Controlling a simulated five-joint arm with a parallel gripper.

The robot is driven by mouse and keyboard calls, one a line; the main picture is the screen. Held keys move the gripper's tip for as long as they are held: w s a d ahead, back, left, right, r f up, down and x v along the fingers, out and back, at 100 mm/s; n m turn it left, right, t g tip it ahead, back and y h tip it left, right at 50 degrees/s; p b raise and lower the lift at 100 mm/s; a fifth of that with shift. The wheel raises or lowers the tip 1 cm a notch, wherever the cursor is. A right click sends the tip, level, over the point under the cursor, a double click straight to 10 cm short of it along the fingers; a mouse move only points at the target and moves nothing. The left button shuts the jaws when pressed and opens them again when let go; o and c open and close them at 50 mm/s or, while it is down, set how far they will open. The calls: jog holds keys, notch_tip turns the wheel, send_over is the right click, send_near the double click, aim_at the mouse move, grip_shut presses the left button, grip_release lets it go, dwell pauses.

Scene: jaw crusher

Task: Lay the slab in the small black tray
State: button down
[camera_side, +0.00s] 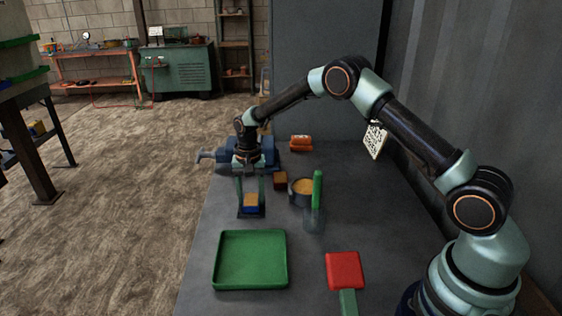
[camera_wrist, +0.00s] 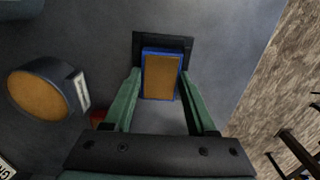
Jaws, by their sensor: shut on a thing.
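The slab (camera_side: 250,202) is a small blue block with an orange-brown top face; the wrist view shows the slab (camera_wrist: 161,78) between the two green fingers. My gripper (camera_side: 251,199) points down and is shut on it, with a finger on each side. The small black tray (camera_side: 250,215) is directly around or below the slab near the table's left edge. In the wrist view the tray (camera_wrist: 163,38) shows beyond the slab's far end, and the slab covers most of it. I cannot tell whether the slab touches the tray floor.
A green tray (camera_side: 250,259) lies nearer. A blue-grey machine (camera_side: 258,153) is behind. A red, green-handled tool (camera_side: 345,271) lies front right.

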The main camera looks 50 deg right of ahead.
aim_at(251, 199)
jog(key=shift+f, duration=0.65)
jog(key=shift+c, duration=1)
grip_release()
jog(key=shift+s, duration=0.1)
jog(key=s+r+n+t, duration=0.1)
jog(key=s+r, duration=0.1)
jog(key=r, duration=0.9)
jog(key=s+r+n, duration=0.1)
jog(key=s+r, duration=0.2)
jog(key=r, duration=0.7)
jog(key=s+r+n+t, duration=0.2)
jog(key=s+n, duration=0.1)
jog(key=s, duration=0.6)
jog(key=s+r+n+t, duration=0.2)
jog(key=s+n, duration=0.2)
jog(key=s, duration=0.6)
jog(key=shift+s+a+t, duration=0.15)
jog(key=shift+a+t, duration=0.15)
jog(key=shift+a, duration=0.05)
